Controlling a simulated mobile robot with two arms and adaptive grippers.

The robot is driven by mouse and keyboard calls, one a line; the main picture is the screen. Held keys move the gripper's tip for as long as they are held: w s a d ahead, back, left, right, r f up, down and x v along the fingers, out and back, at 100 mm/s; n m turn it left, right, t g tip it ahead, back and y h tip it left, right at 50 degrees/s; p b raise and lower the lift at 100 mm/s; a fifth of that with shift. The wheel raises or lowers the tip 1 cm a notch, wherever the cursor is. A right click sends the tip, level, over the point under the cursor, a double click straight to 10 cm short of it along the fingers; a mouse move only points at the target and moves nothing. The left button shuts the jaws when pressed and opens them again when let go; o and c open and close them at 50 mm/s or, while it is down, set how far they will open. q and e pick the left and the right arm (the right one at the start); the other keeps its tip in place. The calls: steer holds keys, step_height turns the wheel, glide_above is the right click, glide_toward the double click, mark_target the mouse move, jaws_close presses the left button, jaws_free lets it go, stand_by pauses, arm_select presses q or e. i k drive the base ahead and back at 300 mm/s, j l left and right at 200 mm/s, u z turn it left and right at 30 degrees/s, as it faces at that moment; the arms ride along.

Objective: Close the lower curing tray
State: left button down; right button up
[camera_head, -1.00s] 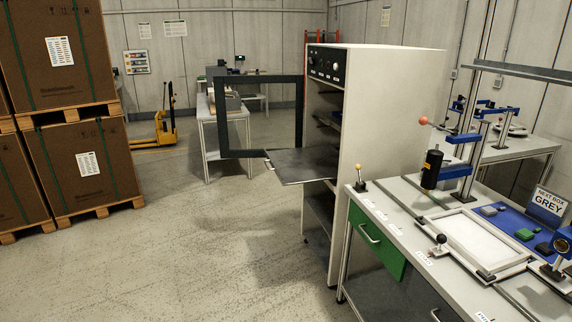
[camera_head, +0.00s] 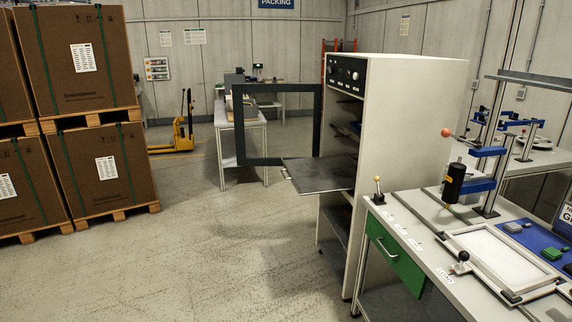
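The curing cabinet (camera_head: 410,140) is a tall off-white box with a black control panel (camera_head: 345,72) at its top. Its dark-framed door (camera_head: 319,120) stands open to the left. The lower curing tray (camera_head: 318,176), a flat grey sheet, sticks far out of the cabinet's open front to the left. Another tray (camera_head: 347,130) shows higher up, inside the cabinet. Neither of my grippers is in view.
A workbench (camera_head: 400,228) with a green drawer (camera_head: 394,255) and a printing frame (camera_head: 500,254) stands at the right. Stacked cartons (camera_head: 100,165) on pallets stand at the left. A yellow pallet truck (camera_head: 183,138) is at the back. The floor (camera_head: 220,255) between is clear.

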mark_target(309, 176)
steer(key=i+j+z, duration=0.1)
steer(key=i, duration=0.4)
steer(key=i+j, duration=0.15)
steer(key=i, duration=0.35)
steer(key=i+j+z, duration=0.15)
steer(key=i, duration=0.35)
